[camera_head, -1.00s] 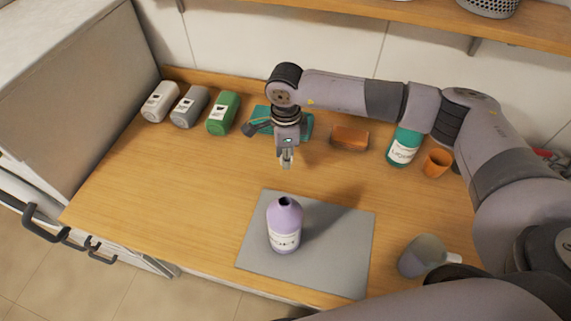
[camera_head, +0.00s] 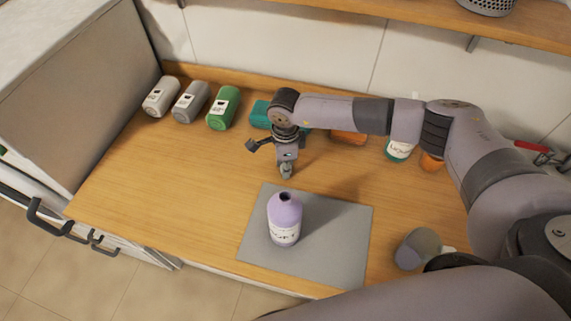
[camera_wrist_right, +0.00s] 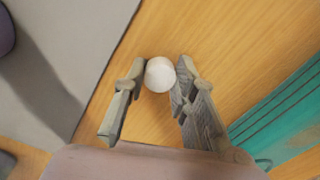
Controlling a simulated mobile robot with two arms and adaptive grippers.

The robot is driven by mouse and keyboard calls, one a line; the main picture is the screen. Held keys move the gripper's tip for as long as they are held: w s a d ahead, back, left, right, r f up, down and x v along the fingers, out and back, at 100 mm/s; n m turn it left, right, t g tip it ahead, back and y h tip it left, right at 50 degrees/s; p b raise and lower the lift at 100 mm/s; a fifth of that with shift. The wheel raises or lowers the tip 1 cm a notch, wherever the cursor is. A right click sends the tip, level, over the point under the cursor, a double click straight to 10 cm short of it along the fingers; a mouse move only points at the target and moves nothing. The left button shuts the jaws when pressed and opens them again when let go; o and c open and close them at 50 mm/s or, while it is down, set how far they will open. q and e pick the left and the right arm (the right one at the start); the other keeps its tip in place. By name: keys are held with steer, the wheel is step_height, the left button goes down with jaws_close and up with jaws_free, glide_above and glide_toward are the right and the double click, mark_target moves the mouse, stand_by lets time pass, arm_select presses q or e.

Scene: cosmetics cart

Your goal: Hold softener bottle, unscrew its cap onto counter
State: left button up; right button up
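The lavender softener bottle (camera_head: 285,218) stands upright on the grey mat (camera_head: 335,250) in the head view, its dark mouth open with no cap on it. A sliver of the bottle (camera_wrist_right: 5,32) shows at the left edge of the right wrist view. My right gripper (camera_head: 286,173) is over the counter just behind the mat, apart from the bottle. In the right wrist view its fingertips are closed around a round white cap (camera_wrist_right: 160,74). The gap between cap and counter (camera_wrist_right: 225,40) is hard to judge. My left gripper is not in view.
A teal object (camera_head: 260,114) is behind my right gripper. A labelled teal bottle (camera_head: 398,151) and a grey mug (camera_head: 418,248) are to the right. The counter's left part is clear.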

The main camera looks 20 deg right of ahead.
steer(key=o, duration=0.4)
steer(key=shift+c, duration=0.2)
steer(key=shift+r, duration=0.15)
step_height(320, 180, up, 12)
steer(key=b, duration=0.4)
